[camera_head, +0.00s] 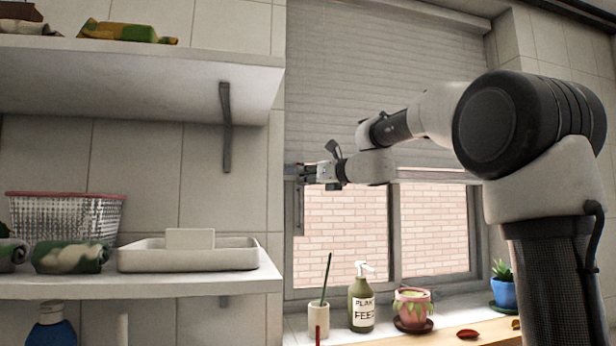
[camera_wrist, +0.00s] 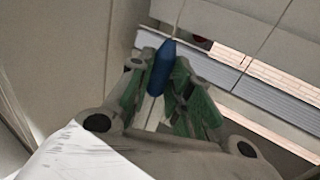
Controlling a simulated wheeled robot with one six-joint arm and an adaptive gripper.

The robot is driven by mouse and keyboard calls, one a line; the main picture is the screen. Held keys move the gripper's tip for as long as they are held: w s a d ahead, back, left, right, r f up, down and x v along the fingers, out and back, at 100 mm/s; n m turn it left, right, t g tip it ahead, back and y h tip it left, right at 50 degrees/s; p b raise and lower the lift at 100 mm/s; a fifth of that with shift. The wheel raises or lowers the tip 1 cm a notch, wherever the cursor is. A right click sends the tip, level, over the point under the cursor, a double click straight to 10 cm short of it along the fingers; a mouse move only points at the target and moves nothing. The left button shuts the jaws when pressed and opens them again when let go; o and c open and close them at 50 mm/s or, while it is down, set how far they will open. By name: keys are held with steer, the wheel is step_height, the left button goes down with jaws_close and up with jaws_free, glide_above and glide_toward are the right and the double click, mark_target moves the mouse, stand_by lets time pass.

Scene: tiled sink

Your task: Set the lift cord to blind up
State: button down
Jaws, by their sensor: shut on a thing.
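The blind (camera_head: 380,100) hangs over the upper part of the window, with its lower edge a little above the middle of the panes. In the wrist view a blue cord pull (camera_wrist: 162,68) sits between the fingers of my gripper (camera_wrist: 160,85), with the thin lift cord (camera_wrist: 179,15) running up from it. My gripper is shut on the blue pull. In the head view my gripper (camera_head: 300,173) is at the window's left edge, near the blind's bottom rail; the cord and pull cannot be made out there.
The sill holds a cup with a green stick (camera_head: 318,318), a pump bottle (camera_head: 362,302), a pink flower pot (camera_head: 412,308) and a blue pot (camera_head: 503,290). Shelves (camera_head: 180,284) with a basket (camera_head: 65,216) and a white tray (camera_head: 188,256) stand left of the window.

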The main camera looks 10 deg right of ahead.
step_height(320, 180, down, 15)
steer(key=shift+r, duration=0.1)
steer(key=c, duration=1.3)
jaws_free()
steer(key=shift+s, duration=0.1)
steer(key=v, duration=1.2)
